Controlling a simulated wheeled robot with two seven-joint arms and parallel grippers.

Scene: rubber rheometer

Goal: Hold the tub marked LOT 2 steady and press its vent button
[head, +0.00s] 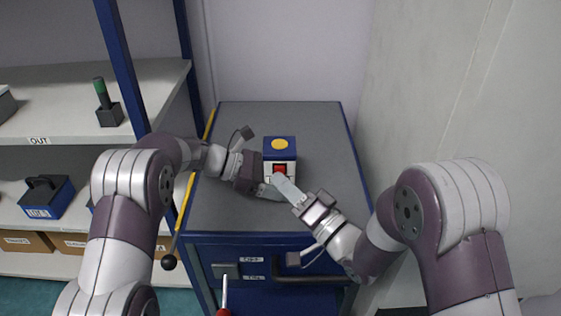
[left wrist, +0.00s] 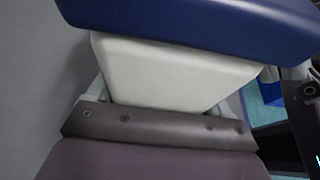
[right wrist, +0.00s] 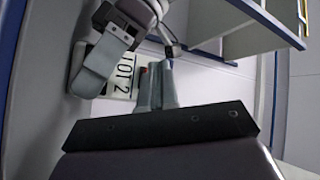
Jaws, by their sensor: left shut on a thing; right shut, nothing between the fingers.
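The tub (head: 287,155) has a white body, a blue lid with a yellow disc (head: 280,144), and a red square button (head: 280,169) on its front. It stands upright on the grey cabinet top. Its LOT 2 label (right wrist: 124,77) shows in the right wrist view. My left gripper (head: 268,190) is shut on the tub low on its body; the left wrist view shows the white body (left wrist: 165,72) between the fingers. My right gripper (head: 279,180) is shut and empty, its tips at the tub's front just below the red button. I cannot tell whether they touch.
The cabinet top (head: 320,205) is otherwise clear. A yellow rail (head: 187,195) runs along its left edge. Shelves at the left hold a dark block with a green-topped handle (head: 105,103) and a blue box (head: 46,197). A wall (head: 430,90) bounds the right.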

